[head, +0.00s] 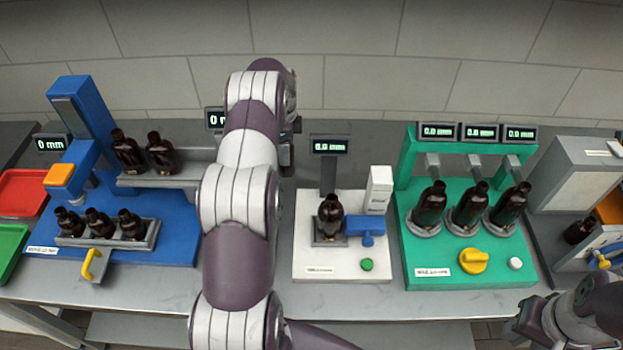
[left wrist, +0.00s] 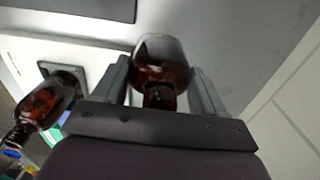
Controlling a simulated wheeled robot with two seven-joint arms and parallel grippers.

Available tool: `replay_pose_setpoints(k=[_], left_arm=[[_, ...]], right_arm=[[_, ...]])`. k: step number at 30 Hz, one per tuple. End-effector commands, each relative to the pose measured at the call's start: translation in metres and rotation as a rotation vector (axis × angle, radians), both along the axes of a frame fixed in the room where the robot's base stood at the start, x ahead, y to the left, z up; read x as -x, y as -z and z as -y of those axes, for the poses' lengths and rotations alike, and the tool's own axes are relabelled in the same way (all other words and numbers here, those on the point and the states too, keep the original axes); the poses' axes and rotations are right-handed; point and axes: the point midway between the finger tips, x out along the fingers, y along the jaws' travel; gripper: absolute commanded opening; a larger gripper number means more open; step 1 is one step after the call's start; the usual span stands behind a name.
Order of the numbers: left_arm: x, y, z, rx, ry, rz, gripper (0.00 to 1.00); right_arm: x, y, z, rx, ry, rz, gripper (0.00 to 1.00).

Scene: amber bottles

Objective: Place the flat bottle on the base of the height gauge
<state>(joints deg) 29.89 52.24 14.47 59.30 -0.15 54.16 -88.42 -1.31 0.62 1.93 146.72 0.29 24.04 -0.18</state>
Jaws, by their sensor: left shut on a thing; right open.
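In the left wrist view, my left gripper (left wrist: 160,73) is shut on an amber bottle (left wrist: 163,55), held between its two fingers. I take this to be the flat bottle; its full shape is hard to see. In the head view, my left arm covers the held bottle and most of the gripper (head: 287,150). A display (head: 214,119) shows partly behind that arm; the arm hides what stands below it, so I cannot tell whether it belongs to the height gauge. My right gripper (head: 518,325) is open and empty at the lower right.
A blue station (head: 175,225) with several bottles stands left. A white station (head: 315,258) with one bottle (head: 331,212) is right of my left arm. A green station (head: 460,270) holds three bottles. Another bottle (head: 579,230) lies far right. Bare grey table shows along the front.

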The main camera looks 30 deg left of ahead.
Motion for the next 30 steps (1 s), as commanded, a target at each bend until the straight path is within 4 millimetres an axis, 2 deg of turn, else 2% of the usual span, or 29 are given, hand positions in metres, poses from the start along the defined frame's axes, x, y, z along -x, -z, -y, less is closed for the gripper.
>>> replay_pose_setpoints(k=[2, 9, 20, 21, 22, 23, 30], left_arm=[[-0.001, 0.005, 0.000, -0.001, 0.000, 0.002, 0.37], [-0.001, 0.045, 0.000, -0.001, 0.000, 0.002, 0.37], [-0.001, 0.054, -0.001, -0.002, 0.000, 0.003, 0.37], [-0.001, 0.052, 0.000, -0.002, 0.000, 0.003, 0.84], [-0.001, 0.052, 0.000, -0.002, 0.000, 0.003, 0.94], [-0.001, 0.052, 0.000, -0.002, 0.000, 0.003, 0.97], [-0.001, 0.052, 0.000, -0.002, 0.000, 0.003, 0.97]], right_arm=[[0.000, -0.007, 0.000, 0.000, 0.000, 0.001, 0.43], [-0.001, -0.023, 0.000, 0.000, 0.000, 0.002, 0.43], [0.000, -0.015, 0.000, 0.000, 0.000, 0.001, 0.43], [0.000, -0.017, 0.000, 0.000, 0.000, 0.001, 0.43], [0.000, -0.018, 0.000, 0.000, 0.000, 0.001, 0.43], [0.000, -0.018, 0.000, 0.000, 0.000, 0.001, 0.43], [0.000, -0.018, 0.000, 0.000, 0.000, 0.001, 0.43]])
